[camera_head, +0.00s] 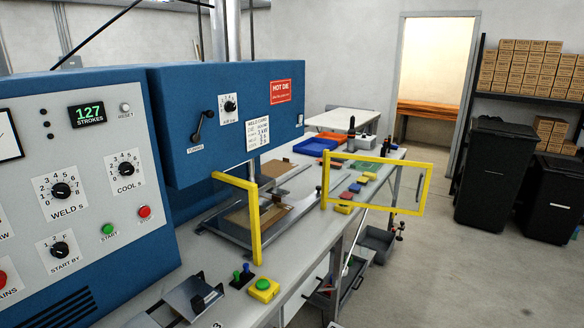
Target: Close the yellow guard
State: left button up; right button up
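The yellow guard (374,206) is a yellow rectangular frame with a see-through panel. It stands swung open to the right of the press, reaching out past the bench's front edge over the aisle. Its inner upright is near a dark post on the bench, and a grey handle (419,188) shows near its outer end. A separate yellow bar frame (252,222) stands at the left of the press opening, with a clear gap between it and the guard. Neither of my grippers shows in this view.
The blue press head (230,150) overhangs the work area. A control panel (90,185) fills the left. A yellow box with a green button (263,289) sits at the bench front. Small coloured blocks lie behind the guard.

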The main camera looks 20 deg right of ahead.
aim_at(429, 167)
jog(key=i+l+u, duration=0.2)
jog(key=l, duration=0.45)
jog(key=l+u, duration=0.25)
jog(key=l, duration=0.4)
jog(key=l+u, duration=0.25)
jog(key=l, duration=0.4)
jog(key=l+u, duration=0.2)
jog(key=l, duration=0.45)
jog(key=l+u, duration=0.25)
jog(key=l, duration=0.35)
jog(key=k+l+u, duration=0.1)
jog(key=l+u, duration=0.15)
jog(key=l, duration=0.4)
jog(key=k+l+u, duration=0.2)
jog(key=l, duration=0.4)
jog(key=k+l+u, duration=0.25)
jog(key=l, duration=0.3)
jog(key=k+l+u, duration=0.25)
jog(key=l, duration=0.3)
jog(key=k+l+u, duration=0.2)
jog(key=l, duration=0.3)
